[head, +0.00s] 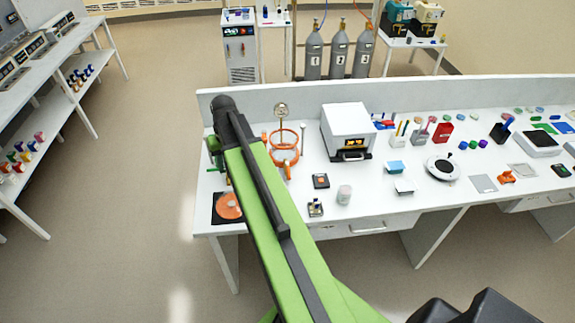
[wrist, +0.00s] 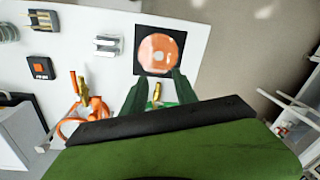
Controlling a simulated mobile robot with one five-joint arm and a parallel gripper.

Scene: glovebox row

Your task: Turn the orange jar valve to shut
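The orange jar frame (head: 283,150) stands on the bench just right of my arm in the head view. In the wrist view its orange rings (wrist: 92,108) are at the lower left, with a brass valve (wrist: 82,90) and an orange lever (wrist: 73,82) on it. The lever points up the picture; its exact angle to the valve is hard to tell. My gripper (wrist: 159,78) is open and empty, to the right of the orange valve and apart from it. A second brass valve (wrist: 157,94), with green parts, shows between the fingers. The head view hides my fingers.
An orange disc (wrist: 158,50) on a black mat lies beyond my fingertips. A clamp-like metal piece (wrist: 108,45) and an orange-button box (wrist: 40,67) are left of it. A white oven (head: 346,132) stands right of the orange jar. The bench edge is close.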

